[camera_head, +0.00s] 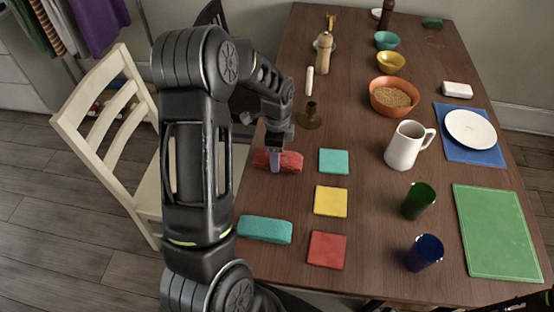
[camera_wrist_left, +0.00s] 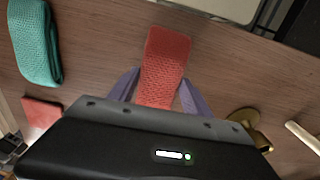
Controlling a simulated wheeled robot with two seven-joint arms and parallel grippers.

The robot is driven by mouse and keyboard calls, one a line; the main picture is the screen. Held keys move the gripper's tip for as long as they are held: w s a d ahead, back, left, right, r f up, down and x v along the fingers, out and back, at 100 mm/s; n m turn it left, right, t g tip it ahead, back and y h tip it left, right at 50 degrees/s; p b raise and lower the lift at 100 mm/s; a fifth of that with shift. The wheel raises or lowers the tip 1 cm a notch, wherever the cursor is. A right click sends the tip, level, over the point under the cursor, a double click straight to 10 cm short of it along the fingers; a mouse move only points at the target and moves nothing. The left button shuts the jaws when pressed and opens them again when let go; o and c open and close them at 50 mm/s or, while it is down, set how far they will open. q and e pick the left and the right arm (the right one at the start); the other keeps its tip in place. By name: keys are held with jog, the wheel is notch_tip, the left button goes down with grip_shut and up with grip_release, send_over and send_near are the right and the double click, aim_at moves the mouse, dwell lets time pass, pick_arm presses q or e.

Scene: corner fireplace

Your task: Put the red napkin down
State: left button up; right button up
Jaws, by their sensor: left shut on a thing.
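The red napkin (camera_head: 292,161) is a folded, textured strip at the left side of the wooden table, near the edge by the chair. My left gripper (camera_head: 275,160) points down over it and is shut on it. In the left wrist view the napkin (camera_wrist_left: 166,58) runs between the two purple fingers (camera_wrist_left: 160,92), its far end sticking out past them. It is at or very close to the tabletop; I cannot tell if it touches. My right gripper is not in view.
A teal napkin (camera_head: 265,229) lies nearer. Teal (camera_head: 334,161), yellow (camera_head: 331,201) and red (camera_head: 327,249) coasters lie to the right. A brass candle holder (camera_head: 309,117) stands just beyond the red napkin. A cream chair (camera_head: 100,110) is left of the table.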

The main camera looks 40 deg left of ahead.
pick_arm(q)
jog(key=shift+f, duration=1.4)
jog(key=shift+f, duration=0.25)
jog(key=o, duration=1.3)
jog(key=shift+r, duration=0.1)
jog(key=shift+o, duration=0.2)
jog(key=shift+r, duration=0.15)
notch_tip(320, 180, up, 12)
jog(key=shift+r+b, duration=0.1)
jog(key=shift+b, duration=0.3)
